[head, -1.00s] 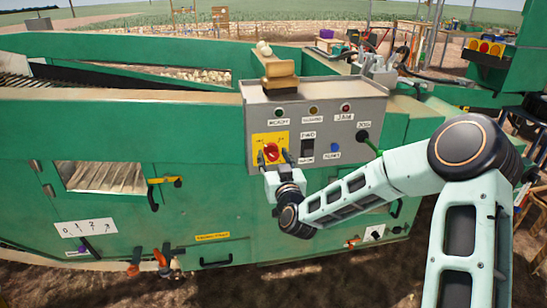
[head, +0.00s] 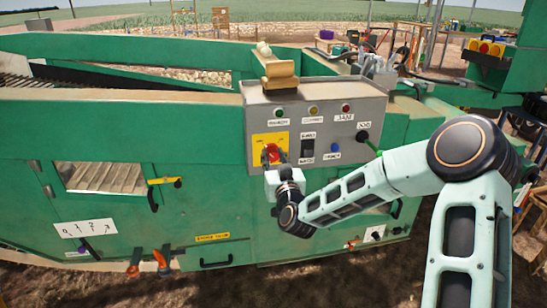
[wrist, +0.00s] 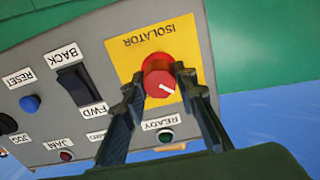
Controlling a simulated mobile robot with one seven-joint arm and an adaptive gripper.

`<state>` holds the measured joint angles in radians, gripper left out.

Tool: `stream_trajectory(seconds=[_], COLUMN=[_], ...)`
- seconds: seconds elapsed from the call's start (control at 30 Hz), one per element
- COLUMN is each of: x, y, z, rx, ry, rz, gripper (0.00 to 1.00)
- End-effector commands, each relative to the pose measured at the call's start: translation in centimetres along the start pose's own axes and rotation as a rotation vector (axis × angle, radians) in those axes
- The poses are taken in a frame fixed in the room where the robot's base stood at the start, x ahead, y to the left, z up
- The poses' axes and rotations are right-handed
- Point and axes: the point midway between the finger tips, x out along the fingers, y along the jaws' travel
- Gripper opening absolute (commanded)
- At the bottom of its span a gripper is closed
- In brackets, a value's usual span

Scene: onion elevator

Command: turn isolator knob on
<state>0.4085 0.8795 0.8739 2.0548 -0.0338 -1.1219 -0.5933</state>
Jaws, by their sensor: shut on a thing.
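The red isolator knob (head: 272,151) sits on a yellow plate (head: 260,139) at the left of the grey control panel. In the wrist view the knob (wrist: 158,72) appears upside down under the word ISOLATOR, with a white mark pointing to the lower right. My gripper (head: 272,160) is at the knob from below. Its two dark fingers are shut on the knob, one on each side, as the wrist view shows (wrist: 158,85). The fingers hide part of the knob's sides.
The grey panel (head: 350,103) also has a black FWD/BACK switch (head: 308,146), a blue reset button (head: 334,147), and several lamps along its top. A wooden block (head: 280,75) stands on top of the panel. The green machine body spreads to both sides.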

Motion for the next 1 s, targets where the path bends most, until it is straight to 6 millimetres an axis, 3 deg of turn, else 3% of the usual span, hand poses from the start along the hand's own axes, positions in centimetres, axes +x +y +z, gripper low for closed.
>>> stream_trajectory(seconds=[0.37, 1.0], x=[-0.01, -0.02], y=[0.06, 0.17], z=[0.19, 0.24], rx=[0.226, 0.834], ry=[0.002, 0.001], rz=[0.001, 0.0], gripper=[0.02, 0.02])
